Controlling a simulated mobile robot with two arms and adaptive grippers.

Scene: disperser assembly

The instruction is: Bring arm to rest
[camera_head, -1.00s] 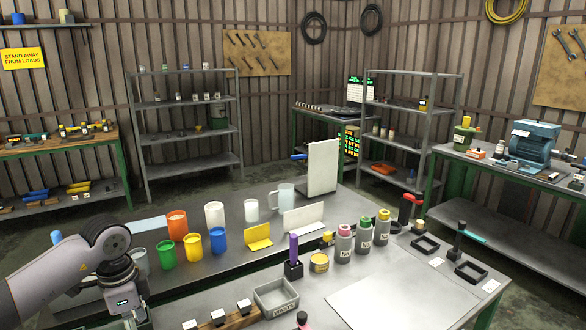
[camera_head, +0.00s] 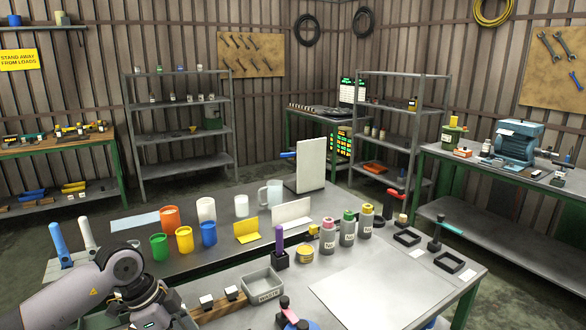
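My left arm comes in at the lower left. Its wrist and the top of my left gripper (camera_head: 150,316) show at the bottom edge, in front of the work table (camera_head: 370,292). The fingertips are cut off or hidden, so I cannot tell whether they are open or hold anything.
Coloured cups (camera_head: 184,240), a waste tray (camera_head: 262,285), a purple-handled tool (camera_head: 280,240) and capped bottles (camera_head: 347,230) stand on the tables. A blue-handled tool (camera_head: 59,239) stands upright behind my arm. A pale sheet area on the front table is clear.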

